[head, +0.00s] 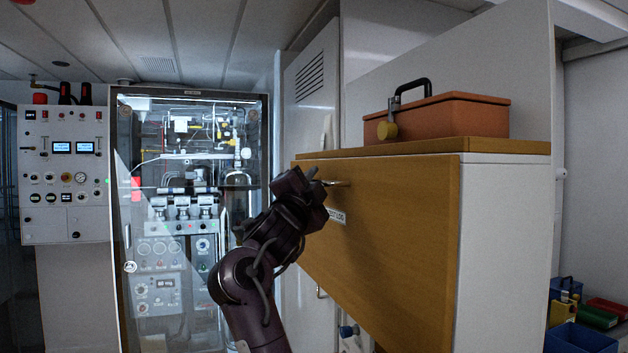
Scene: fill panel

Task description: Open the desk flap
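The desk flap (400,240) is the large wooden front panel of a white-sided cabinet with a wooden top. It looks upright and closed against the cabinet. A small metal handle (338,183) sits near its upper edge, above a white label (336,215). My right gripper (318,184) is dark and reaches up from below to the left end of the handle. Its fingers are small and partly hidden by its own body, so I cannot tell whether they are open or touch the handle. My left gripper is not in view.
An orange box (450,116) with a black handle and a brass padlock (387,131) stands on the cabinet top (480,145). A glass-fronted equipment cabinet (190,280) and a control panel (65,175) are at left. Blue, green and red bins (580,338) lie at lower right.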

